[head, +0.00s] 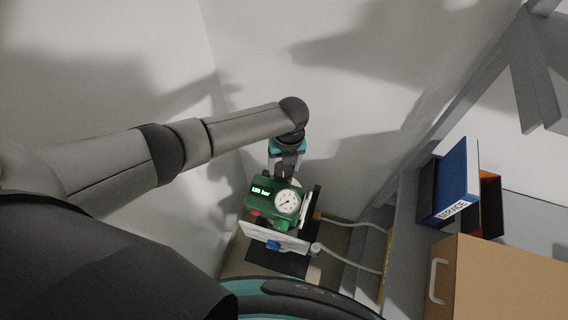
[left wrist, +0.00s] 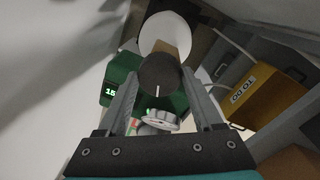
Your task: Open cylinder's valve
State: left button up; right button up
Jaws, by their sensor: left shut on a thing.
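A green regulator unit (head: 262,204) stands low in the middle of the head view. It has a lit display (head: 261,190) that seems to read 150 bar, and a white round gauge (head: 287,202). My left gripper (head: 286,176) reaches down onto its far side. In the left wrist view a dark round valve knob (left wrist: 158,74) with a white line mark sits between the two fingers, which are shut on it. The line points toward the gripper's palm. The green unit (left wrist: 122,78) and part of the gauge (left wrist: 162,121) show behind the fingers. The cylinder itself is mostly hidden.
A blue service binder (head: 459,172) and a tan cabinet (head: 500,285) stand at the right. White walls close in behind and to the left.

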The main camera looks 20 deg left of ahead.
aim_at(288, 168)
pick_arm(q)
jog(key=o, duration=1.4)
jog(key=shift+c, duration=0.2)
jog(key=shift+r, duration=0.1)
notch_tip(288, 168, up, 15)
jog(key=d+p, duration=0.1)
jog(key=shift+w+p, duration=0.25)
jog(key=shift+p, duration=0.15)
